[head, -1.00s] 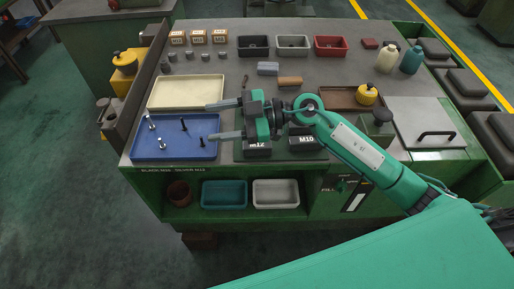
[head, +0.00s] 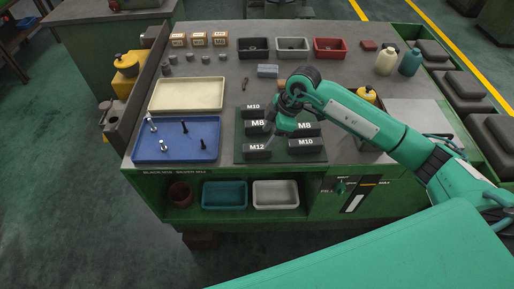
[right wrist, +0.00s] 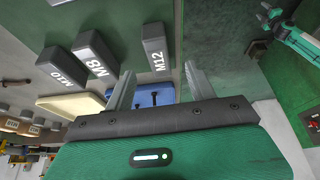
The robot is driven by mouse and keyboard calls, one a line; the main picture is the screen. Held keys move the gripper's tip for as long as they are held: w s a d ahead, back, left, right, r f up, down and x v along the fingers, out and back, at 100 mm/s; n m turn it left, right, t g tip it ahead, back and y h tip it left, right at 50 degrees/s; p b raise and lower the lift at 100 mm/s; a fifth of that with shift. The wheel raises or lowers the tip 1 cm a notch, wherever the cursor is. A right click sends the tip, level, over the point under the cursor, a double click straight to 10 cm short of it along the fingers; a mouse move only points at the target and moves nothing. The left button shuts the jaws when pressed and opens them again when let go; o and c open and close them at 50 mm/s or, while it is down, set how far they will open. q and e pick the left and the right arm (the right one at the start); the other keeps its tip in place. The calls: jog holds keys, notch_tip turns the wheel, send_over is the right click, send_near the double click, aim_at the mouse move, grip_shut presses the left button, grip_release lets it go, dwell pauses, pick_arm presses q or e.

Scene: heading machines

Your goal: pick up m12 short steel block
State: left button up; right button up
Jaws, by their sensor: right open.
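The dark M12 block (head: 257,151) lies at the front left of a dark green mat (head: 281,159) in the head view. Its white label faces the front. In the right wrist view the M12 block (right wrist: 154,47) stands beyond and between my fingers, apart from them. My right gripper (right wrist: 160,90) is open and empty, its two fingers spread. In the head view my right gripper (head: 277,132) hangs over the mat, pointing down, just behind and right of the M12 block; its fingertips are hard to make out.
Other blocks crowd the mat: M10 (head: 252,107), M8 (head: 257,125), a second M8 (head: 304,128) and a second M10 (head: 306,145). A blue tray (head: 142,154) with bolts is left of the mat, a cream tray (head: 187,94) behind it. My arm hides the mat's back right.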

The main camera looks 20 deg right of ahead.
aim_at(257, 147)
jog(key=x, duration=0.2)
jog(key=shift+a+f, duration=0.2)
jog(key=shift+w+a+f+p, duration=0.1)
jog(key=shift+a+f+p, duration=0.05)
jog(key=shift+p, duration=0.35)
jog(key=p+x, duration=0.1)
jog(key=x, duration=0.1)
jog(key=p+x, duration=0.1)
jog(key=x, duration=0.1)
jog(key=shift+w+a, duration=0.25)
jog(key=shift+a, duration=0.1)
jog(key=shift+f, duration=0.25)
jog(key=shift+f, duration=0.25)
jog(key=shift+c, duration=0.5)
jog(key=c, duration=1.1)
jog(key=shift+r, duration=0.1)
grip_shut()
